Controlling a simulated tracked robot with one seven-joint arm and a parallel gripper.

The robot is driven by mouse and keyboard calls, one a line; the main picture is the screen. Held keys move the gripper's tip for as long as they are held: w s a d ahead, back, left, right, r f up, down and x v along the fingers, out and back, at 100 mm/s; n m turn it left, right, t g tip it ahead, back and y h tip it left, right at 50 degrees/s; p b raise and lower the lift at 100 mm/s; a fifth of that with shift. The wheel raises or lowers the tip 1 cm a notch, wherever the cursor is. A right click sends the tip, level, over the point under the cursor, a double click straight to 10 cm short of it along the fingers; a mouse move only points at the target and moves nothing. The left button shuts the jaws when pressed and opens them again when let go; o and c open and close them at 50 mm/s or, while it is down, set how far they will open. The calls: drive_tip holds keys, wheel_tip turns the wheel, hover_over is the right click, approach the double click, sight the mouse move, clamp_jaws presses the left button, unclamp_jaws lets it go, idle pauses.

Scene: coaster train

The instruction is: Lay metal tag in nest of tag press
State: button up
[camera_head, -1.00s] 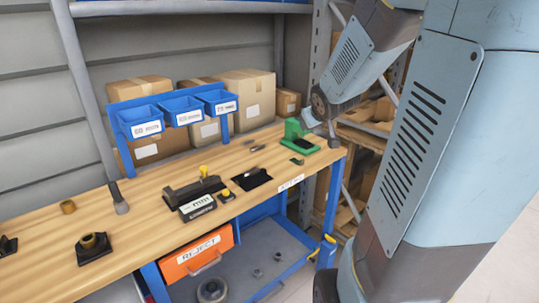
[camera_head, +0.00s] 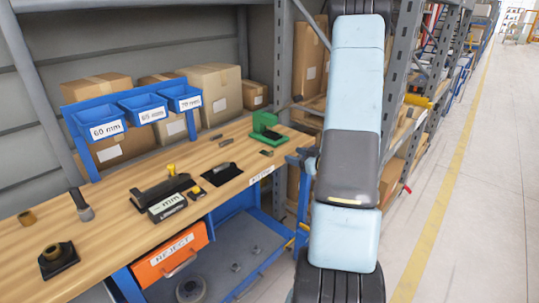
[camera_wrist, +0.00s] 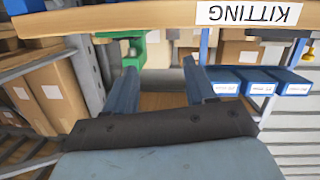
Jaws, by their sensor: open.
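The green tag press (camera_head: 264,125) stands at the far right end of the wooden bench. It also shows in the wrist view (camera_wrist: 137,48), where the picture is upside down. A small dark piece (camera_head: 266,153) lies on the bench in front of the press, and slim dark pieces (camera_head: 225,143) lie to its left. I cannot tell which of these, if any, is the metal tag. The press's nest is too small to make out. My gripper (camera_wrist: 162,88) is open and empty near the bench end, its two fingers apart. My arm hides part of the area right of the bench.
The bench (camera_head: 120,207) carries a black fixture with a display (camera_head: 167,207), a black pad (camera_head: 222,173) and a ring on a black base (camera_head: 58,256). Blue bins (camera_head: 148,106) and cartons (camera_head: 208,88) stand behind. Shelving rises on the right, beside an open aisle (camera_head: 480,200).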

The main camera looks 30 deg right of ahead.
sight(272, 153)
drive_tip(key=s+f+t+y, duration=0.2)
drive_tip(key=s+f, duration=0.1)
drive_tip(key=s, duration=0.1)
drive_tip(key=shift+m, duration=0.4)
drive_tip(key=x, duration=1.3)
drive_tip(key=shift+w+f, duration=0.1)
drive_tip(key=shift+w, duration=0.2)
drive_tip(key=c, duration=1)
